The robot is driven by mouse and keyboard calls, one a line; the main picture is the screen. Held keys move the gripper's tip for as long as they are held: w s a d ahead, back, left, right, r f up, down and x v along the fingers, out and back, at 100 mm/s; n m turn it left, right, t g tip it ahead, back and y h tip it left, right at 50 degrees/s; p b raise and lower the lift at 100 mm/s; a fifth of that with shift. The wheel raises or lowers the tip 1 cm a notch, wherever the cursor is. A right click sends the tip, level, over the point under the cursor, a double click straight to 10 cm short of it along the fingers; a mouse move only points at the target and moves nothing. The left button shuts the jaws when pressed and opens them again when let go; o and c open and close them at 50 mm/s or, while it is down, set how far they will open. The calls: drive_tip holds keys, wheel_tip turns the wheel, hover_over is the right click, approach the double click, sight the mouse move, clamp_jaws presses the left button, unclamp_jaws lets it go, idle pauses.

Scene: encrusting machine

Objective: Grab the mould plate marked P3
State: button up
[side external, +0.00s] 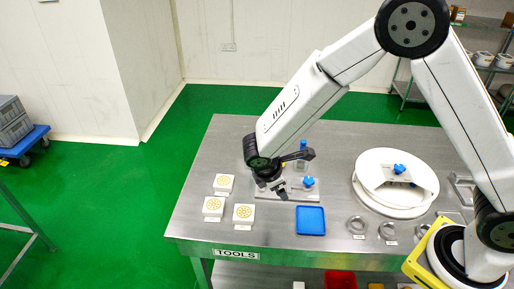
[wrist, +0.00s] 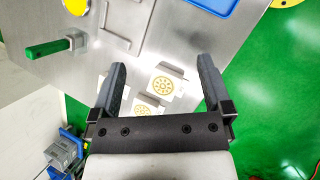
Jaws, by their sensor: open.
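Three white square mould plates with yellow round patterns lie at the table's left in the side view: a back one (side external: 223,183), a front-left one (side external: 213,205) and a front-right one (side external: 243,213). Their small labels are too small to read, so I cannot tell which is P3. My gripper (side external: 271,186) is open and empty, above the table to the right of the plates. In the wrist view my gripper (wrist: 162,64) has its fingers spread, with one plate (wrist: 165,86) between them and another plate (wrist: 143,109) nearer the palm.
A metal fixture with blue knobs (side external: 308,182) stands close by my gripper. A blue tray (side external: 310,220) lies to the right of the plates. Metal rings (side external: 357,225) and a white round unit (side external: 397,180) are further right. The table's front edge (side external: 215,243) is near the plates.

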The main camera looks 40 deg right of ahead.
sight(213, 207)
drive_tip(key=w+a+f+n+t+h, duration=0.1)
drive_tip(key=a+n, duration=0.1)
drive_tip(key=w+a+f+n+t+h, duration=0.1)
drive_tip(key=w+a+f+n, duration=0.1)
drive_tip(key=a, duration=0.1)
drive_tip(key=w+a+f+n+t+h, duration=0.1)
drive_tip(key=w+a+f+n, duration=0.1)
drive_tip(key=shift+w+a+f+n, duration=0.15)
drive_tip(key=shift+f+n, duration=0.05)
drive_tip(key=shift+n, duration=0.2)
drive_tip(key=a+f+n+t, duration=0.1)
drive_tip(key=a+n+t, duration=0.1)
drive_tip(key=a, duration=0.1)
drive_tip(key=w+a+f+n+t, duration=0.1)
drive_tip(key=a+f+n+t, duration=0.1)
drive_tip(key=a, duration=0.1)
drive_tip(key=w+a+f+n+t+h, duration=0.1)
drive_tip(key=a+f+n+t, duration=0.1)
drive_tip(key=a, duration=0.1)
drive_tip(key=shift+w+a+n, duration=0.15)
drive_tip(key=shift+a+n, duration=0.15)
drive_tip(key=shift+a, duration=0.1)
drive_tip(key=shift+w, duration=0.1)
drive_tip(key=shift+x, duration=1.25)
drive_tip(key=shift+d, duration=0.1)
drive_tip(key=shift+x, duration=2.55)
drive_tip(key=shift+c, duration=0.2)
drive_tip(key=c, duration=1.1)
